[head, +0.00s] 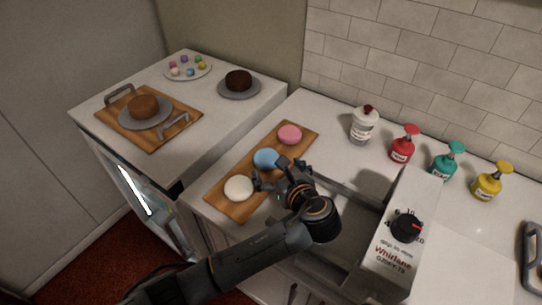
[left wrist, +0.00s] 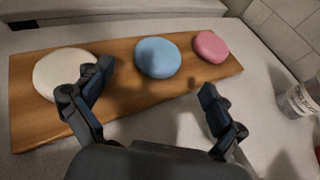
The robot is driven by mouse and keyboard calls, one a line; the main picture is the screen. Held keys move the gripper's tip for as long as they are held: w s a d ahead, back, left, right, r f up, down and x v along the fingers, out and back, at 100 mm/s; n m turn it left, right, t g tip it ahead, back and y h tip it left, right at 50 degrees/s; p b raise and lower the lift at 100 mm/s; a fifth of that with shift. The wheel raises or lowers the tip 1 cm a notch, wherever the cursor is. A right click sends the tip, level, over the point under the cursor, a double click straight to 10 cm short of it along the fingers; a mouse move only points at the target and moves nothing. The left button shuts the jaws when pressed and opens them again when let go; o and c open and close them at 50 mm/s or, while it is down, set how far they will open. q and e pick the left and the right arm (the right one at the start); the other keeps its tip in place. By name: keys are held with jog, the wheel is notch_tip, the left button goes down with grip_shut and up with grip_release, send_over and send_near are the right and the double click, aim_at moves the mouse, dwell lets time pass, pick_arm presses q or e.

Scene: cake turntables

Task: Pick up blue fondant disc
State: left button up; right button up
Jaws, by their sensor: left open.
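The blue fondant disc (head: 266,158) lies flat on a wooden board (head: 216,202), between a white disc (head: 238,188) and a pink disc (head: 290,134). My left gripper (head: 281,177) is open and empty, over the board's near side, close to the blue disc. In the left wrist view the blue disc (left wrist: 158,57) is ahead of the spread fingers (left wrist: 156,82), slightly beyond their tips. The left finger overlaps the edge of the white disc (left wrist: 64,72) in that view. The pink disc (left wrist: 210,46) lies farther right. My right gripper is not in view.
A Whirlane turntable unit (head: 398,262) with a dial stands right of my arm. Bottles line the wall: white (head: 363,128), red (head: 403,148), teal (head: 445,165), yellow (head: 487,186). A left counter holds a brown cake (head: 144,105), dark cake (head: 238,79) and plate of small balls (head: 187,68).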

aim_at(264, 155)
pick_arm(q)
jog(key=x, duration=0.5)
jog(key=shift+a, duration=0.15)
jog(key=shift+w+f, duration=0.15)
jog(key=shift+w, duration=0.1)
jog(key=shift+c, duration=0.5)
jog(key=c, duration=1.1)
jog(key=shift+c, duration=0.6)
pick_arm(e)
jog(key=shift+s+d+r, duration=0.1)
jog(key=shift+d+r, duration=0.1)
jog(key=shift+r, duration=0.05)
